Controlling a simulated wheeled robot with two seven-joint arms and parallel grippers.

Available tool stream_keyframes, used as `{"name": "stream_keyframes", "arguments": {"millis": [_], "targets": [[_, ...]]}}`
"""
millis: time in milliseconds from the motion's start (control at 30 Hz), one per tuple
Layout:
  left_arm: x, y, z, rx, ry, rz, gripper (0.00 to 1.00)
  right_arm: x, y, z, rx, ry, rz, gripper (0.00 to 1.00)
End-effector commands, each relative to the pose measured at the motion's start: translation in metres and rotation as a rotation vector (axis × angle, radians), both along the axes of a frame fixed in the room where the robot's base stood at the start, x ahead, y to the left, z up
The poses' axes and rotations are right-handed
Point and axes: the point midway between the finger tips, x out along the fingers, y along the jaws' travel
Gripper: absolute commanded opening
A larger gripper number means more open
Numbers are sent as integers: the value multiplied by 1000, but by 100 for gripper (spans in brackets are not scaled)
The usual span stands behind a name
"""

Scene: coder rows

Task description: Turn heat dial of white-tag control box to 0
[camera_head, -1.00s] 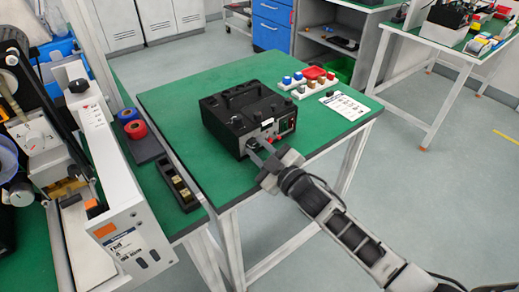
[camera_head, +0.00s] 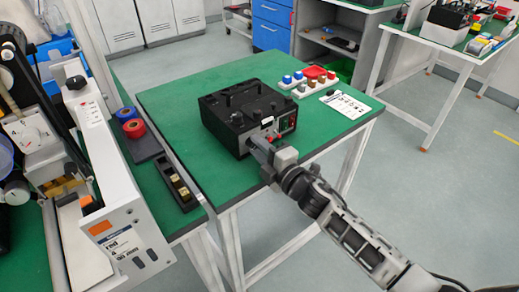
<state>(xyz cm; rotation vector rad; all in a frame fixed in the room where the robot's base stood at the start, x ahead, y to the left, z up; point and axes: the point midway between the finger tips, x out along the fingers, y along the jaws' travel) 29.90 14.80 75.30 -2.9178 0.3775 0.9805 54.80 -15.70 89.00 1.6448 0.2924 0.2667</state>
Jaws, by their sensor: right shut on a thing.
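A black control box (camera_head: 246,104) stands on the green table, its front panel facing the lower right. The panel carries small controls, a pale patch (camera_head: 267,122) and a dark red-lit part (camera_head: 287,123) at its right. My right gripper (camera_head: 257,143) is at the lower left of this panel, its fingers pointing at the box. It is shut on a control there, which I take for the heat dial. The fingers hide the dial, so its pointer and scale cannot be read. I cannot make out a tag clearly. My left gripper is not in view.
Blocks on white holders (camera_head: 301,86) and a white card (camera_head: 346,105) lie right of the box on the green table (camera_head: 180,98). A white machine (camera_head: 122,190) stands at far left. The front table corner is clear.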

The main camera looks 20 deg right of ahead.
Motion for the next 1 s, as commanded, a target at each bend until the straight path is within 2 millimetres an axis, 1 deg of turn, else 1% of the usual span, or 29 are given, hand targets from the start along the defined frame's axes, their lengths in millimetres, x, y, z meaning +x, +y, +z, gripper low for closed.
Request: {"name": "stream_keyframes", "arguments": {"millis": [300,767,800,867,1000], "targets": [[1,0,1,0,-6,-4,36,0,0,-1,-92,-33,1,3],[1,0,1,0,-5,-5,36,0,0,0,-104,-37,1,3],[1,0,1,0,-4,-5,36,0,0,-1,-104,-37,1,31],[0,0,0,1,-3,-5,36,0,0,-1,-104,-37,1,48],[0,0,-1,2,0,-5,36,0,0,0,-103,-37,1,48]]}}
